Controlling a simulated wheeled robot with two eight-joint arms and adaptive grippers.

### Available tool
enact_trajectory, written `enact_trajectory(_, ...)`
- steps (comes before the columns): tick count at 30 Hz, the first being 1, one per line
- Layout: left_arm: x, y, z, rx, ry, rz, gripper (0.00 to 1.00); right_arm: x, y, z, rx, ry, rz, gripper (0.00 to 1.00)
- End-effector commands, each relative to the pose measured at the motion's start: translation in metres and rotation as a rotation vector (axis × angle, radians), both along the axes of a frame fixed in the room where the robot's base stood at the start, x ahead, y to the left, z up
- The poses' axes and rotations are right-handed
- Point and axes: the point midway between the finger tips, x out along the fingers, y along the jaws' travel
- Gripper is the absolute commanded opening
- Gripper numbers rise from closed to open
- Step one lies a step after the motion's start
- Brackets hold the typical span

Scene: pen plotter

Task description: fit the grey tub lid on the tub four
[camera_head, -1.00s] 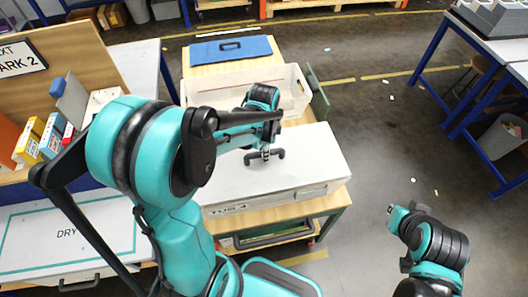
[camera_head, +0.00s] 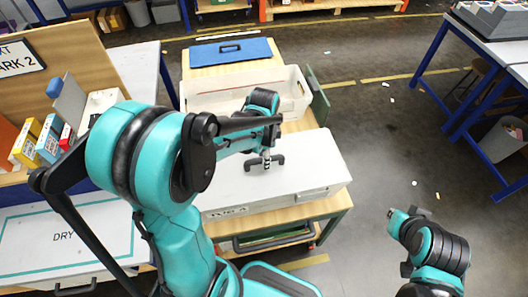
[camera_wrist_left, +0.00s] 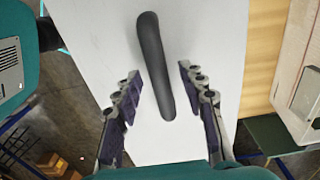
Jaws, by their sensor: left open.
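The grey tub lid (camera_head: 307,160), a pale flat panel, lies over tub four (camera_head: 238,212) at the near end of the wooden cart. The tub's label is partly covered by the lid's near edge. A dark bar handle (camera_wrist_left: 157,70) stands on the lid. My left gripper (camera_head: 267,166) is low over the lid at the handle. In the left wrist view its fingers (camera_wrist_left: 160,100) are apart on either side of the handle, with gaps to both. Whether the lid is fully seated all round cannot be told. Of my right arm, only links show at the lower right.
Behind the lid stands an open cream tub (camera_head: 293,90), with a blue lid (camera_head: 232,50) flat beyond it. A green panel (camera_head: 317,95) stands beside the cream tub. A white-topped bench (camera_head: 35,235) with small boxes is at left. Open floor lies right of the cart.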

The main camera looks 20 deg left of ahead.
Motion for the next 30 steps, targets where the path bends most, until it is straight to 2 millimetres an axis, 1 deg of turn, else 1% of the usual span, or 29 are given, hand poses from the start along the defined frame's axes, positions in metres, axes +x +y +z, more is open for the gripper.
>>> enact_trajectory(2, 0.0, 0.0, 0.007, 0.0, 0.0, 0.0, 0.41, 0.0, 0.0, 0.0, 0.0, 0.0, 0.0, 0.0)
enact_trajectory(5, 0.0, 0.0, 0.024, 0.0, 0.0, 0.0, 0.41, 0.0, 0.0, 0.0, 0.0, 0.0, 0.0, 0.0)
enact_trajectory(12, 0.0, 0.0, 0.075, 0.0, 0.0, 0.0, 0.41, 0.0, 0.0, 0.0, 0.0, 0.0, 0.0, 0.0)
enact_trajectory(15, 0.0, 0.0, 0.093, 0.0, 0.0, 0.0, 0.41, 0.0, 0.0, 0.0, 0.0, 0.0, 0.0, 0.0)
enact_trajectory(18, 0.0, 0.0, 0.106, 0.0, 0.0, 0.0, 0.41, 0.0, 0.0, 0.0, 0.0, 0.0, 0.0, 0.0)
enact_trajectory(23, 0.001, 0.0, 0.116, 0.0, 0.0, 0.0, 0.41, 0.0, 0.0, 0.0, 0.0, 0.0, 0.0, 0.0)
enact_trajectory(30, 0.001, 0.0, 0.117, 0.0, 0.0, 0.0, 0.41, 0.0, 0.0, 0.0, 0.0, 0.0, 0.0, 0.0)
